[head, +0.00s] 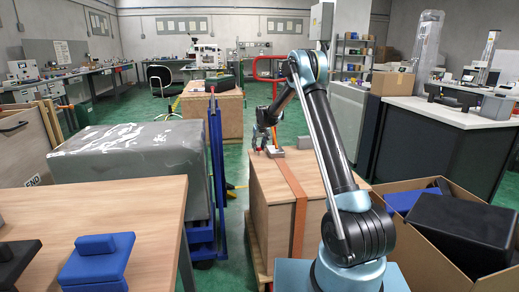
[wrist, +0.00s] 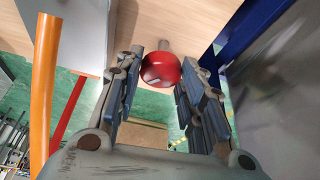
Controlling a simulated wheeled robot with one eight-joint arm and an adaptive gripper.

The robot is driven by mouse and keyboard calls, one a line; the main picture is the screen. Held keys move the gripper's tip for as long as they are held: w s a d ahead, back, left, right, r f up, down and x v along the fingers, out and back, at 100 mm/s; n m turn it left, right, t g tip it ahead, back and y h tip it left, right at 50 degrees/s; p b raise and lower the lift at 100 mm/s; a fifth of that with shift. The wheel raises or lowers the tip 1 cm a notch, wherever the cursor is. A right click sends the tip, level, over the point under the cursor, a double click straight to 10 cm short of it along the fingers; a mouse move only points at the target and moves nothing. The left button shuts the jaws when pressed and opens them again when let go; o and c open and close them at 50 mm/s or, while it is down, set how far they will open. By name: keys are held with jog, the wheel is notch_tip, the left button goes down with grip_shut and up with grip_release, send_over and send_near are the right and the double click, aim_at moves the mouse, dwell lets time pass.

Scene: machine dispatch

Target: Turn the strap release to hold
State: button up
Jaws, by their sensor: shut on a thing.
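The strap release is on top of a wooden crate (head: 270,205), beside an orange strap (head: 298,215) that runs over the crate. In the head view it shows as a small metal piece (head: 275,152), partly hidden by my gripper (head: 262,148). In the wrist view a round red knob (wrist: 161,70) with a pale mark and a short grey stem sits between the fingertips. My gripper also shows in the wrist view (wrist: 163,72), its dark padded fingers closed on either side of the knob. The knob's turn position is hard to read.
A blue trolley post (head: 217,165) and a grey wrapped load (head: 135,160) stand left of the crate. An open cardboard box (head: 400,232) with dark and blue items is at right. A wooden table (head: 130,220) is at front left. Green floor shows between.

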jog(key=m+h, duration=0.1)
jog(key=m, duration=0.1)
jog(key=m+h, duration=0.1)
jog(key=m, duration=0.2)
jog(key=shift+w+a+m+t, duration=0.1)
jog(key=shift+a+m+t, duration=0.05)
jog(key=shift+m+t, duration=0.15)
jog(key=shift+a+m+h, duration=0.1)
jog(key=shift+m+h, duration=0.9)
jog(key=shift+m, duration=1.3)
jog(key=o, duration=1)
jog(key=shift+o, duration=0.2)
jog(key=shift+g, duration=0.4)
jog(key=v, duration=1.2)
